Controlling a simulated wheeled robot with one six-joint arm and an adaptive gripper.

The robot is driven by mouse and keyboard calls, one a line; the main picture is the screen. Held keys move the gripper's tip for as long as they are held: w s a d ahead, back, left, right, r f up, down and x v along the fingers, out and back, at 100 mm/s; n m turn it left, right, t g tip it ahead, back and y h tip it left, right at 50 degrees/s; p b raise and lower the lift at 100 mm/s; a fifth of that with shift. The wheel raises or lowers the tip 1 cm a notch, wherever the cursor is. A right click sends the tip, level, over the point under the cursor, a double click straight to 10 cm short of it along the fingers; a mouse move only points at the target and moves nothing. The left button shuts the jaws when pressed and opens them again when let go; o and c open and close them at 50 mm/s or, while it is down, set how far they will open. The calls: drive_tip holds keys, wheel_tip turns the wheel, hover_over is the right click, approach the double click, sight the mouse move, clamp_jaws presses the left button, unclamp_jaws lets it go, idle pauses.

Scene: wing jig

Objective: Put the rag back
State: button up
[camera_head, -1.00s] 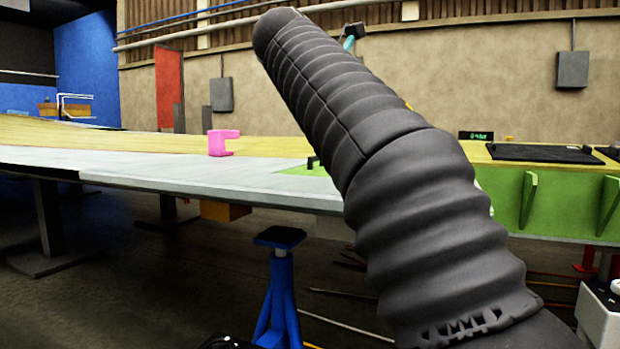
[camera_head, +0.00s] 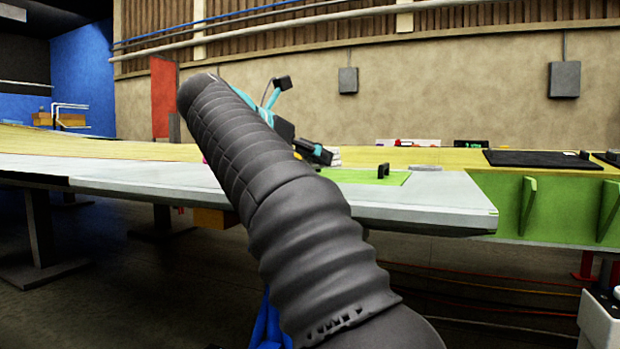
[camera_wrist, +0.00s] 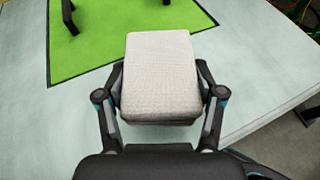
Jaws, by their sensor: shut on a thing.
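The rag (camera_wrist: 160,75) is a pale, folded, block-like cloth in the middle of the wrist view. My gripper (camera_wrist: 160,92) is shut on it, with one finger on each side. In the wrist view the rag is above the pale wing surface, beside the near edge of a green panel. In the head view my gripper (camera_head: 318,153) is over the wing, and the white rag (camera_head: 335,155) shows at its tip, left of and beyond the panel's handle. My arm hides part of the wing. I cannot tell the exact gap between rag and surface.
The green panel (camera_head: 345,176) with a black handle (camera_head: 383,170) lies on the grey wing (camera_head: 420,212). A black mat (camera_head: 535,159) lies on the right. A grey round thing (camera_head: 425,168) and small items (camera_head: 415,142) stand near the back. A pink piece shows barely behind my arm.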

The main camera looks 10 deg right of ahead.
drive_tip(key=shift+f+b, duration=0.95)
drive_tip(key=shift+f, duration=0.9)
drive_tip(key=shift+f, duration=0.15)
drive_tip(key=o, duration=1.1)
drive_tip(key=shift+s+a+r, duration=0.15)
drive_tip(key=shift+a+r, duration=0.05)
drive_tip(key=shift+r, duration=0.1)
drive_tip(key=shift+p+v, duration=1.75)
drive_tip(key=shift+v, duration=4.05)
